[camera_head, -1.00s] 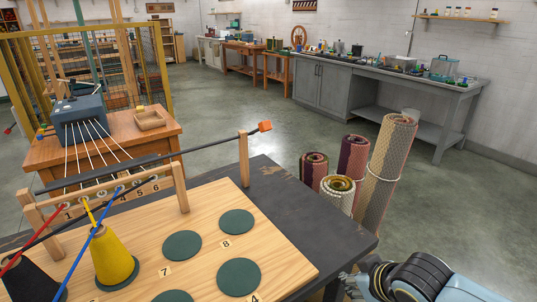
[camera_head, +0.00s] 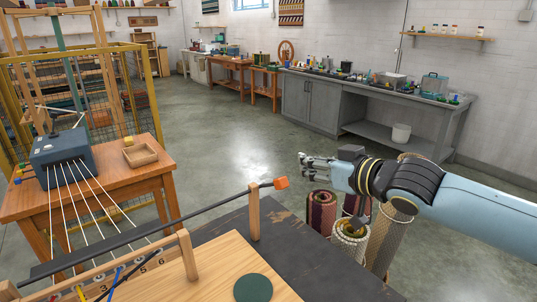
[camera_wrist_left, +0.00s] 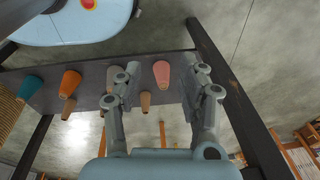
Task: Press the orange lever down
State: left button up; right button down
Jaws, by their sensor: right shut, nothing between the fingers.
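The orange lever end (camera_head: 281,183) is a small block at the tip of a long dark rod, which runs over a wooden post beside the board. My right gripper (camera_head: 303,164) comes in from the right and is shut and empty. In the picture it lies just above and right of the orange end, with a gap between them. In the left wrist view my left gripper (camera_wrist_left: 160,78) has its fingers spread apart, with nothing held between them. My left gripper is outside the head view.
A wooden board (camera_head: 220,275) with a green disc (camera_head: 253,288) lies on a dark table (camera_head: 345,270). Rolled rugs (camera_head: 321,212) stand behind the table, below my right arm. A blue box (camera_head: 62,158) with white cords sits at left. Coloured cones (camera_wrist_left: 70,82) show in the left wrist view.

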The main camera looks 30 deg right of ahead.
jog(key=w, duration=0.1)
jog(key=b, duration=0.2)
send_over(283, 177)
jog(key=s, duration=0.1)
jog(key=shift+s+d+f, duration=0.15)
jog(key=shift+f, duration=0.1)
jog(key=x, duration=0.3)
jog(key=shift+w+b, duration=0.35)
jog(key=f, duration=0.1)
jog(key=s+f, duration=0.1)
jog(key=shift+s+f, duration=0.3)
jog(key=shift+f, duration=0.05)
jog(key=shift+s+f, duration=0.2)
jog(key=shift+s, duration=0.05)
jog(key=shift+f, duration=0.2)
pick_arm(q)
jog(key=shift+s+f, duration=0.95)
jog(key=shift+f, duration=0.15)
